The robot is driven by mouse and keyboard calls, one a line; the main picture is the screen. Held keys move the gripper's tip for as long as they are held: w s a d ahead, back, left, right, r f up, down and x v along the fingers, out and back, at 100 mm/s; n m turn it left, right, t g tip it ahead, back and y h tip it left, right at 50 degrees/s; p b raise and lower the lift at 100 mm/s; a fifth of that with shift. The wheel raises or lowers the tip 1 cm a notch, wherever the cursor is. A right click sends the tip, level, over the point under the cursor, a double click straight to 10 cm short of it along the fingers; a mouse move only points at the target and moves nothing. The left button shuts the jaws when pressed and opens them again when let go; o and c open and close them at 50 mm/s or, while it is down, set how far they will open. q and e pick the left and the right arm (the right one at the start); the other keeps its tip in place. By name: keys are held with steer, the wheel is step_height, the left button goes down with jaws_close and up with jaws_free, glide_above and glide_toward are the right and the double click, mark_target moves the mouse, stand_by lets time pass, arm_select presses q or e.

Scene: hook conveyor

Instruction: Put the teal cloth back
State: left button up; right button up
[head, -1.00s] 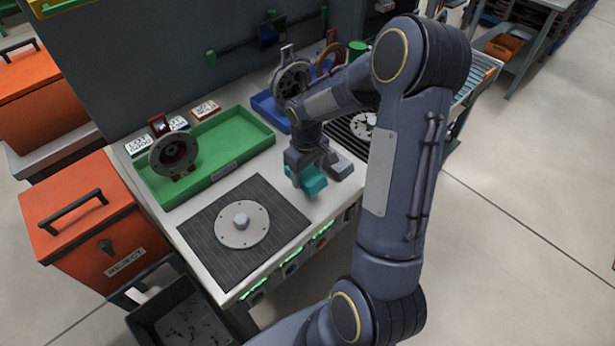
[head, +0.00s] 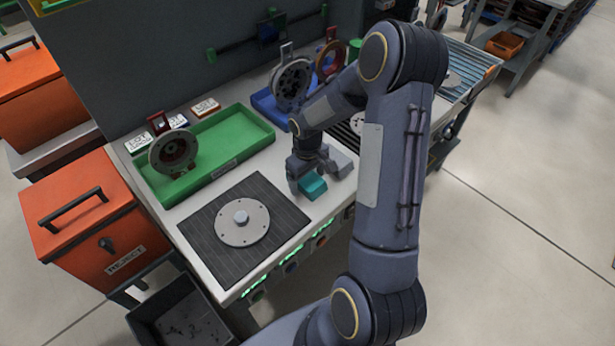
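The teal cloth (head: 314,187) is a small folded bundle at the front of the white workbench, right of the dark ribbed mat. My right gripper (head: 311,179) points down over it, with its fingers on either side of the cloth, and looks shut on it. The gripper and wrist hide the cloth's upper part. I cannot tell whether its underside touches the bench. My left gripper is not in view.
A round metal plate (head: 243,221) lies on the ribbed mat (head: 215,240). A green tray (head: 232,141) holds a dark flanged part (head: 174,152). A blue tray (head: 268,108) stands behind my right arm. An orange reject bin (head: 88,220) is at left.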

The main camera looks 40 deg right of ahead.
mark_target(307, 178)
step_height(307, 178, up, 12)
steer(key=s+a+r+m+t+y, duration=0.1)
steer(key=s+a+r+t+y, duration=0.1)
steer(key=s+a+r, duration=0.2)
steer(key=s+a+r+m+t+y, duration=0.1)
steer(key=s+a+r+t, duration=0.2)
steer(key=s+a, duration=0.8)
steer(key=s+r, duration=0.1)
steer(key=s, duration=0.3)
steer(key=shift+a+r+m+t+y, duration=0.25)
steer(key=shift+a+m+t+y, duration=0.05)
steer(key=shift+m+y, duration=0.1)
